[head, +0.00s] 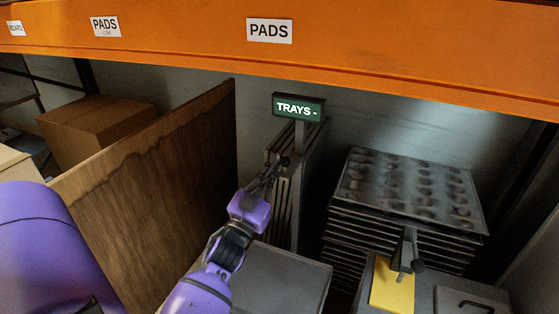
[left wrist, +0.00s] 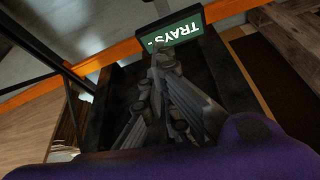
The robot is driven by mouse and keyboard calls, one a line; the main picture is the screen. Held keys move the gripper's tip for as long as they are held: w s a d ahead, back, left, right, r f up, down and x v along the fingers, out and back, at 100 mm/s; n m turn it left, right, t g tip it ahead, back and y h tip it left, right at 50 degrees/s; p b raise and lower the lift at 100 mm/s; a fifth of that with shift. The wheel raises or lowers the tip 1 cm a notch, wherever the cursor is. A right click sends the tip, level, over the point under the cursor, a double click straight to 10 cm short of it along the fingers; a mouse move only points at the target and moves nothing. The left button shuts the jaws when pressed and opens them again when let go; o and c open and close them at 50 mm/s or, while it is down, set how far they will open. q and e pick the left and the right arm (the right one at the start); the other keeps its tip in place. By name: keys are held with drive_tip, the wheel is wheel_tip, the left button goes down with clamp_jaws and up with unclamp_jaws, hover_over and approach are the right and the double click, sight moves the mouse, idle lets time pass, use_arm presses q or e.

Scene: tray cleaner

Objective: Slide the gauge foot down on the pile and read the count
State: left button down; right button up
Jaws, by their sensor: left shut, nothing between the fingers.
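The gauge is a dark post (head: 297,200) with a green display (head: 299,107) reading "TRAYS -". The display also shows in the left wrist view (left wrist: 176,27). My purple left arm reaches up to the post, and its gripper (head: 277,168) is shut and empty close to the post's left side. In the left wrist view the fingers (left wrist: 165,85) point toward the display. A dark round knob sits by the fingertips; I cannot tell whether they touch it or whether it belongs to the gauge foot. A pile of dark dimpled trays (head: 408,190) stands to the right. My right gripper is not in view.
A brown wooden panel (head: 160,190) stands left of my arm, with a cardboard box (head: 95,130) behind it. An orange shelf beam (head: 370,50) crosses above. Grey machine casing (head: 285,275) and a yellow plate (head: 392,288) with a lever lie in front.

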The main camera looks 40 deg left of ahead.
use_arm(q)
drive_tip(key=p+x, duration=0.1)
drive_tip(key=x, duration=0.8)
wheel_tip(320, 180, down, 47)
drive_tip(key=b, duration=3)
drive_tip(key=shift+a, duration=0.4)
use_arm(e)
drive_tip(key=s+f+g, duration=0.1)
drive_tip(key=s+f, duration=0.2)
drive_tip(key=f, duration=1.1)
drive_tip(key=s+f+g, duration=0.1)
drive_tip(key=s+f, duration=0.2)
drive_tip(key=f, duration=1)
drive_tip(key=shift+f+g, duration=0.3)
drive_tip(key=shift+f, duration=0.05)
